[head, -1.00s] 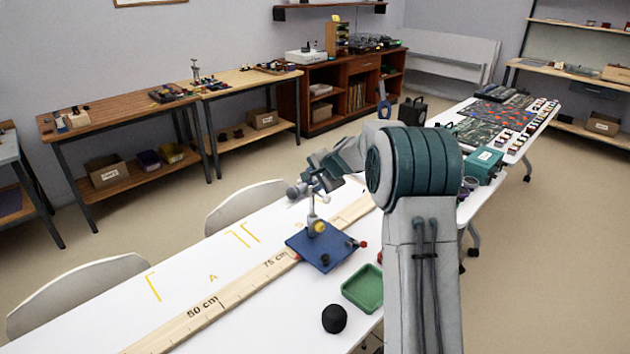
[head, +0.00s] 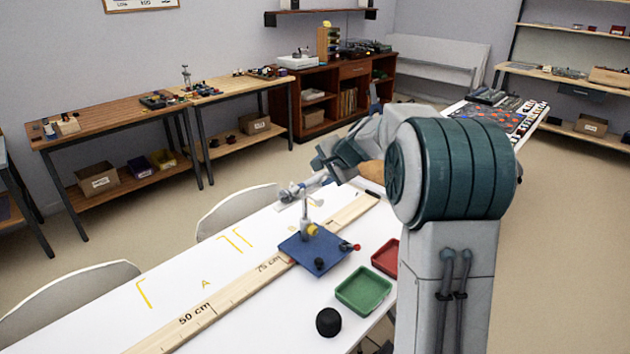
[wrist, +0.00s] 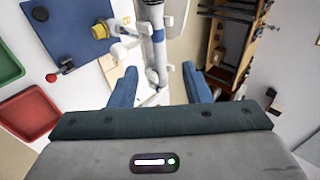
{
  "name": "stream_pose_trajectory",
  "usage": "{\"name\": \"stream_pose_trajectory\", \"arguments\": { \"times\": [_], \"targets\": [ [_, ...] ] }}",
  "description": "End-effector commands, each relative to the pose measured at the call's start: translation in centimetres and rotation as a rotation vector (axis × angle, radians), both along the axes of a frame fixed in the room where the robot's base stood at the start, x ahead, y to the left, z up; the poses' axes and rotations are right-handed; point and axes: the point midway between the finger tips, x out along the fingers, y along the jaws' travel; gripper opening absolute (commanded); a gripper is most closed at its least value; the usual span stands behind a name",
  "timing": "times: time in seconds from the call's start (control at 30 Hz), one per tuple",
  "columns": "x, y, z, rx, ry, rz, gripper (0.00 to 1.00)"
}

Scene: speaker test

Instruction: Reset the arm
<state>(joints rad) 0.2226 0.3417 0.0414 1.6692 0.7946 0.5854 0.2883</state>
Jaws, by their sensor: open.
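My gripper (wrist: 160,86) is open, with its two blue fingers apart in the wrist view. Nothing is held in it. A pale metal rod and clamp assembly (wrist: 152,40) shows between and beyond the fingers; I cannot tell how near it is. This stand has a blue base plate (head: 312,252) on the white table, with a yellow knob (head: 313,230) and a red-tipped part at its edge. My arm reaches from the right toward the stand in the head view, and its shoulder hides part of the table.
A wooden ruler (head: 230,298) runs along the white table (head: 190,270). A green tray (head: 363,290), a red tray (head: 386,257) and a black round object (head: 328,322) lie on the right. White chairs (head: 236,212) stand at the far side. Workbenches (head: 110,127) line the wall.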

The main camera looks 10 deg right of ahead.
Motion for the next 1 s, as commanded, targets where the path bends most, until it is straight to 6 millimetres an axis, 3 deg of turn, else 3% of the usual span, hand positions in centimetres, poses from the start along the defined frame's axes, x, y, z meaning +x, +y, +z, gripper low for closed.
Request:
{"name": "stream_pose_trajectory", "arguments": {
  "times": [0.13, 0.37, 0.47, 0.73, 1.0],
  "targets": [
    [-1.4, -0.6, 1.6, -0.002, -0.003, 0.000, 0.44],
    [-2.4, -0.9, 2.6, -0.003, -0.001, 0.003, 0.44],
    [-4.9, 0.3, 2.8, -0.057, 0.015, 0.063, 0.44],
    [-16.8, 4.1, 1.6, -0.311, 0.103, 0.346, 0.44],
    [-29.3, 4.9, -1.4, -0.569, 0.198, 0.634, 0.44]
  ]
}}
